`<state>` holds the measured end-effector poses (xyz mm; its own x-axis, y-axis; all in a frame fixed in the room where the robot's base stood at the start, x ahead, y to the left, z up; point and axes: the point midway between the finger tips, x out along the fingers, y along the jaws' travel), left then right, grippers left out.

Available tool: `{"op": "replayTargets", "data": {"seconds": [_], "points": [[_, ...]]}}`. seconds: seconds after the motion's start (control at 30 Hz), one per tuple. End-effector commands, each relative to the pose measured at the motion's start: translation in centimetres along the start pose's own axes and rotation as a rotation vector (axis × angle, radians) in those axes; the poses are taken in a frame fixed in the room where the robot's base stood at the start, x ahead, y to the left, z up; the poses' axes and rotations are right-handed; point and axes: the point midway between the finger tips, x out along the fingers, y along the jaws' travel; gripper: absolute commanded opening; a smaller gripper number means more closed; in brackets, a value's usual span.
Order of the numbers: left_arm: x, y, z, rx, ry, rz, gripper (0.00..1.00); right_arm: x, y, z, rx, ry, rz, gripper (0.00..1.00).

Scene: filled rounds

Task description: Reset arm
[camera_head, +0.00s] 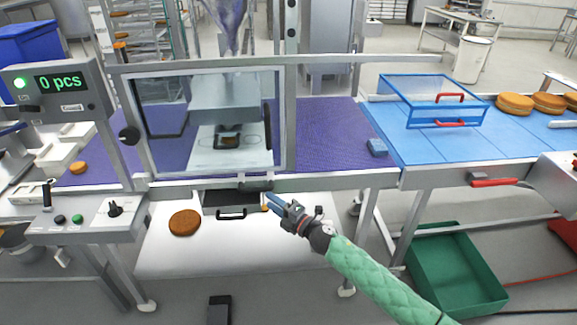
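My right arm comes in from the lower right in a green quilted sleeve. Its gripper (270,201) has blue fingertips pointing up and left, at the front edge of the machine, just right of a dark drawer-like tray (231,198) with a black handle. The fingers are small and partly overlap here, so I cannot tell whether they are open or shut, or whether they touch the tray's edge. No object shows clearly between them. I do not see my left gripper.
A framed clear guard (281,125) stands over the purple belt (330,140). A brown round (185,222) lies on the white surface below. A blue-framed clear cover (395,95) stands on the blue belt. A green crate (455,285) sits lower right. A counter display (60,82) reads "0 pcs".

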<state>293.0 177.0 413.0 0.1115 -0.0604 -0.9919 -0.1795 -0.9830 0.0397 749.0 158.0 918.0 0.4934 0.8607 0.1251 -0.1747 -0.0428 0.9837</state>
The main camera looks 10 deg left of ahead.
Motion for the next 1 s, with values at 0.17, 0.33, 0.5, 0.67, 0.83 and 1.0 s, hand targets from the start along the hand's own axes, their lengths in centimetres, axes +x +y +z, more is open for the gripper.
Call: {"op": "replayTargets", "data": {"seconds": [0.17,0.33,0.5,0.67,0.83,1.0], "points": [[0.0,0.1,0.1,-0.001,-0.001,0.001,0.36,-0.3,-0.5,0.1,0.030,-0.025,-0.004,0.38],[0.1,0.1,0.1,-0.001,-0.001,0.001,0.36,-2.2,-3.3,1.0,0.185,-0.160,-0.027,0.38],[0.1,0.1,0.1,-0.001,-0.001,0.001,0.36,-6.0,-8.1,2.1,0.410,-0.361,-0.073,0.38],[0.1,0.1,0.0,0.000,0.000,0.001,0.36,-10.6,-13.3,2.3,0.619,-0.551,-0.129,0.38],[0.1,0.0,0.0,0.001,0.001,-0.001,0.36,-16.6,-19.4,1.1,0.838,-0.754,-0.202,0.38],[0.0,-0.1,-0.1,0.001,0.001,-0.002,0.36,-23.6,-25.4,-1.6,1.052,-0.958,-0.285,0.38]]}}
